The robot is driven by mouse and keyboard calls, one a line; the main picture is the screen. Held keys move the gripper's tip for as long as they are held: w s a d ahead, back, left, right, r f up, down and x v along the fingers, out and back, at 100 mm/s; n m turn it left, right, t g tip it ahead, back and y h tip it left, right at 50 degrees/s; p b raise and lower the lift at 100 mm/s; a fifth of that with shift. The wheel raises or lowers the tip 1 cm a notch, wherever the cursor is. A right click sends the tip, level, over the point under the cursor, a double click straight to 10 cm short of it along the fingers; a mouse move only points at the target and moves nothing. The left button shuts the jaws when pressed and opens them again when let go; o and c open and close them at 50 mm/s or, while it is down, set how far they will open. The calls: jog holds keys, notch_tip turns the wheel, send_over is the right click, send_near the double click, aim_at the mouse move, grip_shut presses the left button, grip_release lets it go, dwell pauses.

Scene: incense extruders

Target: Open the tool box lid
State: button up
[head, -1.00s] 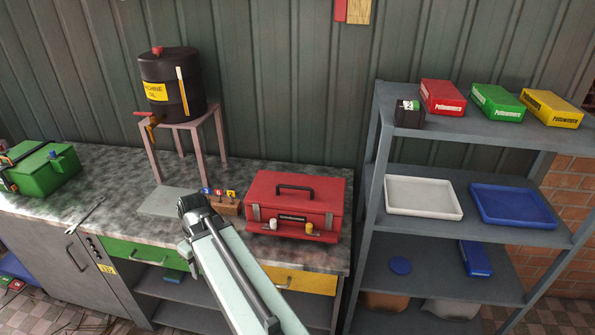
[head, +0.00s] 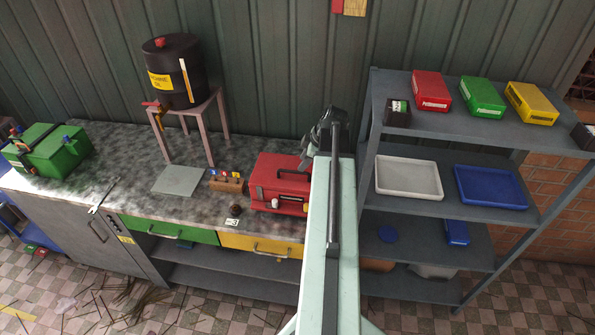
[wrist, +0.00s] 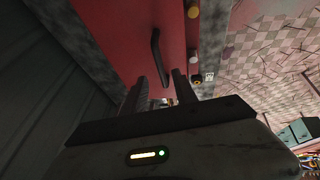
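The red tool box (head: 268,176) stands on the workbench with its lid down. Its dark handle shows on the lid in the wrist view (wrist: 158,55), and small white and yellow knobs (wrist: 193,12) show along its front. My gripper (head: 318,140) is over the right end of the box in the head view, and my arm hides that end. In the wrist view my gripper (wrist: 157,92) has its two fingers apart with nothing held between them. The handle lies beyond the fingertips; whether they touch the lid cannot be told.
A grey shelf rack (head: 410,202) with trays and small boxes stands close on the right. An oil drum (head: 173,72) on a stand is behind left.

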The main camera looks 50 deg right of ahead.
aim_at(296, 172)
jog(key=b+x, duration=0.4)
jog(key=x, duration=0.2)
jog(key=shift+r, duration=0.1)
grip_shut()
jog(key=shift+s+a, duration=0.1)
jog(key=shift+s, duration=0.05)
dwell(1.0)
